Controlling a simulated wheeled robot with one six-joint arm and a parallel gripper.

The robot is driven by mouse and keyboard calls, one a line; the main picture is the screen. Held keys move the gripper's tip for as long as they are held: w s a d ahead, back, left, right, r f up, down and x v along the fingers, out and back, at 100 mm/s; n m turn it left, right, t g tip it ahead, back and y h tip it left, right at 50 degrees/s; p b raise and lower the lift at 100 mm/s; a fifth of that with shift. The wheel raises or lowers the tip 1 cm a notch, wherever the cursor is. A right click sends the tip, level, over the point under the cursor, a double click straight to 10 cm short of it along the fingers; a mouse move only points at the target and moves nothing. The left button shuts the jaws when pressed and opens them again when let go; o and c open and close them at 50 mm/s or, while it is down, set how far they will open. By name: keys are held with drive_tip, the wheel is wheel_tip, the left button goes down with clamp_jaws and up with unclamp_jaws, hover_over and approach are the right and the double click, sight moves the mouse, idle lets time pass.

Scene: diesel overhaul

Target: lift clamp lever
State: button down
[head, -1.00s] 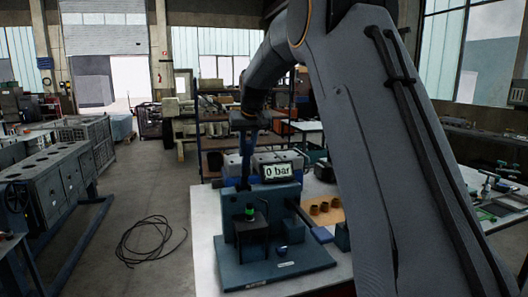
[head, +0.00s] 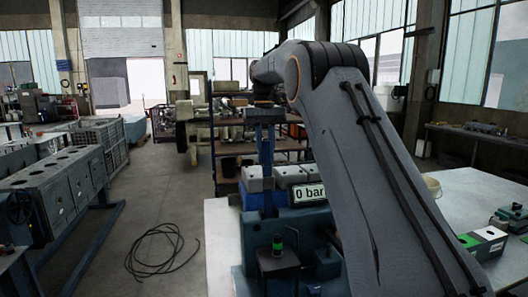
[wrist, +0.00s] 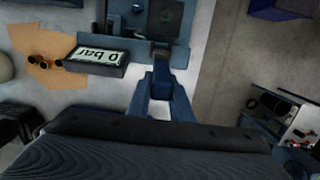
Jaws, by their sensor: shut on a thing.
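The teal test stand (head: 258,236) is on the white-topped bench, with a display reading "0 bar" (head: 309,193). The display shows upside down in the wrist view (wrist: 97,56). My gripper (head: 267,190) points down at the back left of the stand. In the wrist view my gripper's blue fingers (wrist: 162,78) are closed together on the end of a dark lever, the clamp lever (wrist: 160,52), beside the display. Most of the lever is hidden by the fingers. A black block with a green-banded part (head: 277,243) stands upright at the front of the stand.
Orange-brown mat (wrist: 40,55) with small brass rings lies beside the stand. Grey-and-blue boxes (head: 254,180) stand behind it. A cable coil (head: 163,248) lies on the floor at left. An engine block (head: 55,185) stands further left. The bench at right has bare room.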

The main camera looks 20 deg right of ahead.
drive_tip(key=shift+w+f, duration=0.15)
drive_tip(key=shift+w, duration=0.05)
idle(0.3)
drive_tip(key=c, duration=1.6)
unclamp_jaws()
drive_tip(key=shift+r, duration=0.2)
drive_tip(key=shift+w+r+b, duration=0.1)
drive_tip(key=shift+w+r, duration=0.05)
drive_tip(key=shift+r, duration=1.1)
drive_tip(key=shift+w+r+b, duration=0.1)
drive_tip(key=shift+w+r, duration=0.1)
drive_tip(key=shift+r, duration=1)
drive_tip(key=shift+w+r+b, duration=0.1)
drive_tip(key=shift+w+r, duration=0.05)
drive_tip(key=shift+r, duration=1.1)
drive_tip(key=shift+d, duration=0.1)
